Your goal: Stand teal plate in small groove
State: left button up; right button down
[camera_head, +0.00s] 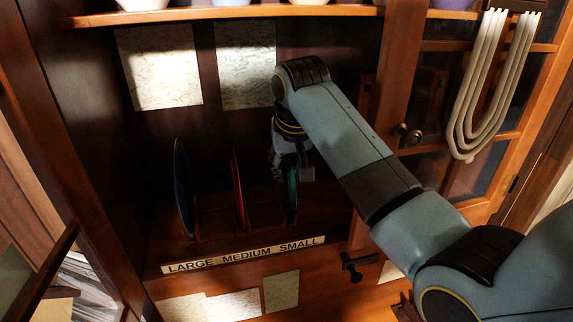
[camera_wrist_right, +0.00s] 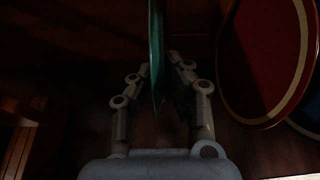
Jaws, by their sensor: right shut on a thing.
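The teal plate (camera_head: 291,190) stands upright, edge-on, in the rack at the SMALL end of the label. My right gripper (camera_head: 292,165) is at its upper part, partly hidden by my wrist. In the right wrist view the teal plate (camera_wrist_right: 156,55) runs between the two fingers of my right gripper (camera_wrist_right: 158,65), which are shut on it. The small groove under the plate is in shadow, so I cannot tell whether the plate's lower edge is fully seated. My left gripper is not in view.
A red plate (camera_head: 239,188) stands above MEDIUM and a dark blue plate (camera_head: 184,188) above LARGE. The red plate (camera_wrist_right: 265,60) is close at the right in the wrist view. The label strip (camera_head: 243,255) runs along the rack's front. A shelf (camera_head: 220,13) is overhead.

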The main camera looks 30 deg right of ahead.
jog(key=shift+f, duration=0.85)
jog(key=c, duration=1.3)
grip_release()
jog(key=shift+o, duration=0.2)
jog(key=v, duration=1.2)
